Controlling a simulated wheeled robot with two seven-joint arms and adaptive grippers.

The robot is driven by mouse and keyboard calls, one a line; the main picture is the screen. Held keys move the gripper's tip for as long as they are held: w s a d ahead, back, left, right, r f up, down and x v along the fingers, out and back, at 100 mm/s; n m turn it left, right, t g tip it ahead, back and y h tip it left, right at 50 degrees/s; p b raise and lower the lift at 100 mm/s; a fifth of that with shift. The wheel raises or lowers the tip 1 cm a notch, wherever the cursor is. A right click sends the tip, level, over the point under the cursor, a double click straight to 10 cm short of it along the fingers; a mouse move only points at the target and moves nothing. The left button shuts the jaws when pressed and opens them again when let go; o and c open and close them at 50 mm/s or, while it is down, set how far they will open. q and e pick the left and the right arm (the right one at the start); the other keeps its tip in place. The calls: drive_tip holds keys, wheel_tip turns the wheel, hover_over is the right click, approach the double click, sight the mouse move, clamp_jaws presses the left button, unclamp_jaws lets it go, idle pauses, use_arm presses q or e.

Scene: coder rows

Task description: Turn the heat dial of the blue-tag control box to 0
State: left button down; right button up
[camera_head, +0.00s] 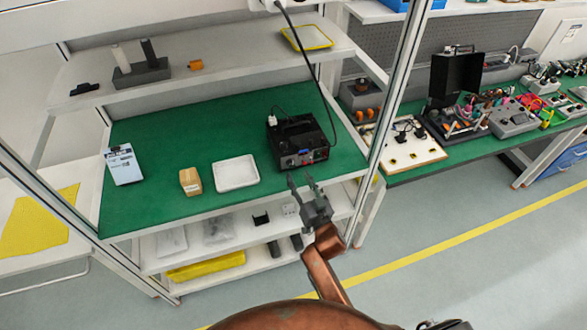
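A black control box (298,140) stands at the right end of the green shelf mat, with a cable plugged in at its top. Its front panel faces me and carries small red and blue marks. The dial and its setting are too small to read. My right gripper (302,180) is just in front of and below the box's front panel. Its two fingers are spread apart and point up toward the panel, with nothing between them. I cannot tell any contact with the box. My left gripper is not in view.
On the green mat (150,203) are a white tray (236,173), a tan box (190,181) and a clipboard (123,165). A metal post (397,85) stands right of the control box. A black cable (312,70) hangs above it. Another bench with equipment is at right.

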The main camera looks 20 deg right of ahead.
sight(292, 166)
drive_tip(key=w, duration=0.5)
drive_tip(key=shift+w+a+f, duration=0.1)
drive_tip(key=shift+w+a, duration=0.15)
drive_tip(key=shift+w, duration=0.1)
drive_tip(key=shift+c, duration=0.2)
clamp_jaws()
